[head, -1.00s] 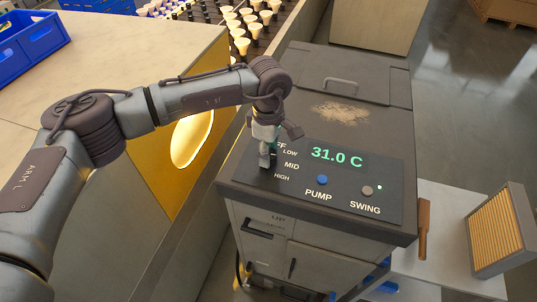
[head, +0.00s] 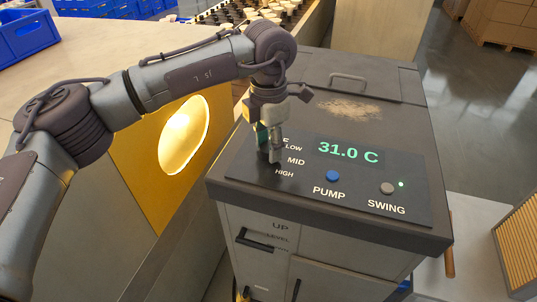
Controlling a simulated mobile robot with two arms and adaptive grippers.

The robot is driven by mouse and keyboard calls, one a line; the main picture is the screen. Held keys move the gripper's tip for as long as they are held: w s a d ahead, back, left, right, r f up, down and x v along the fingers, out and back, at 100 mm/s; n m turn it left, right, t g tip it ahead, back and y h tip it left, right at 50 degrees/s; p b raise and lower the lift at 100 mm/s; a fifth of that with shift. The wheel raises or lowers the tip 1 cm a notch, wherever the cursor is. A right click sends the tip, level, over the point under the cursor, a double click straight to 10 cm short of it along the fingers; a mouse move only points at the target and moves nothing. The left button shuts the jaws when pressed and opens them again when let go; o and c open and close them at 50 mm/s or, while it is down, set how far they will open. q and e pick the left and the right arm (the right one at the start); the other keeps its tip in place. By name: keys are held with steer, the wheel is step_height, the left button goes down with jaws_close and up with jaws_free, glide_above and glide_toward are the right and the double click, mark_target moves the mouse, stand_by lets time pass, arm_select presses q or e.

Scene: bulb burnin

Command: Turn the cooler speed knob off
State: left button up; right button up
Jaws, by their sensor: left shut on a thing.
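The cooler (head: 335,215) is a dark-topped cabinet with a sloping black control panel (head: 300,186). The panel shows LOW, MID and HIGH labels, part of a label above LOW, and a green 31.0 C readout (head: 347,152). My left gripper (head: 270,152) comes down over the left side of the panel, beside these labels, with its fingers close together. It is shut on the speed knob, which its fingers hide. I cannot read the knob's setting. My right gripper is not in view.
Sandy debris (head: 350,108) lies on the cooler's top. A light counter (head: 110,60) with a blue crate (head: 22,36) is at left.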

arm_select(q)
steer(key=n+b, duration=0.2)
steer(key=n, duration=0.1)
steer(key=shift+f+b, duration=0.1)
steer(key=shift+b, duration=0.2)
steer(key=shift+n+b, duration=0.75)
steer(key=shift+n, duration=0.65)
steer(key=o, duration=1.1)
steer(key=shift+o, duration=0.2)
steer(key=shift+r, duration=0.2)
step_height(320, 180, up, 12)
